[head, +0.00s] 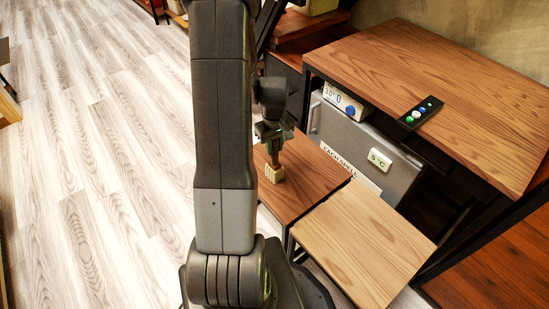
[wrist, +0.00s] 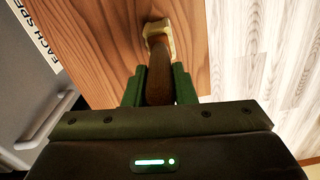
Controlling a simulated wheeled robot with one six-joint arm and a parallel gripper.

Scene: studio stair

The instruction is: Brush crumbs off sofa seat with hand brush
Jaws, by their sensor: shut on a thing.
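My gripper (head: 273,138) is shut on the dark brown handle of a hand brush (head: 274,172), above a reddish-brown wooden top. In the wrist view the green fingers of my gripper (wrist: 159,84) sit on both sides of the handle. The brush (wrist: 158,30) ends in a pale yellowish block, pointing away from the gripper. The block is at or just above the wooden top (wrist: 100,40); I cannot tell whether it touches. No sofa seat and no crumbs can be made out in either view.
A lighter wooden top (head: 365,240) adjoins at the front right. Pale plank floor (head: 100,150) lies clear on the left.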

